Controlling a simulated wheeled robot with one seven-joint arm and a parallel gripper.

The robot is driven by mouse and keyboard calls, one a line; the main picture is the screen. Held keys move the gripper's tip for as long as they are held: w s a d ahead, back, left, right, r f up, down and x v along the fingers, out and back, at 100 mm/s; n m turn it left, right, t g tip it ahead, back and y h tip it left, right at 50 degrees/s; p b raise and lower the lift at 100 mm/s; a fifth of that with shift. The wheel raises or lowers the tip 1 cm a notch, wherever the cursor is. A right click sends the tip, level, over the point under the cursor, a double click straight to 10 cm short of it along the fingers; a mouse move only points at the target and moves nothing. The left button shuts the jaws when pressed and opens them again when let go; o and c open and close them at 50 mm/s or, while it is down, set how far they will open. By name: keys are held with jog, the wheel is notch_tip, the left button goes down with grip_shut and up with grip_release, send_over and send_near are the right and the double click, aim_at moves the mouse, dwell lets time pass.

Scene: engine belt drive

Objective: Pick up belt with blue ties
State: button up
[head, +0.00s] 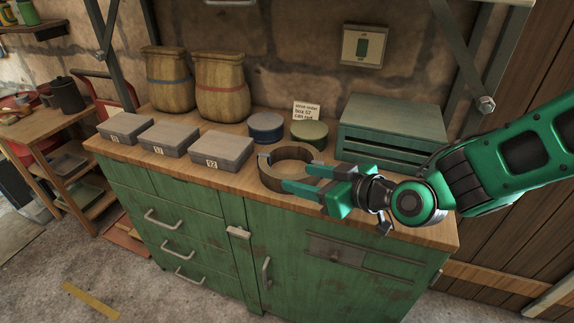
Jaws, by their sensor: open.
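A brown belt (290,153) stands on its edge as a loop on the wooden counter, near the front edge. A small greyish-blue patch shows at its left side; I cannot tell for sure that it is a blue tie. My gripper (294,178) is open, with its two teal fingers pointing left over the right part of the loop. The fingers hide part of the belt's right side. I cannot tell whether they touch it or whether one is inside the loop.
Several grey lidded boxes (221,151) stand left of the belt. A blue round tin (266,127) and a green one (309,133) stand behind it, by a small card (306,111). A green metal box (393,131) is behind my gripper. Two sacks (220,88) stand at the back.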

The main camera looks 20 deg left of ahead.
aim_at(272, 171)
jog(key=x, duration=1)
jog(key=shift+a, duration=0.4)
grip_shut()
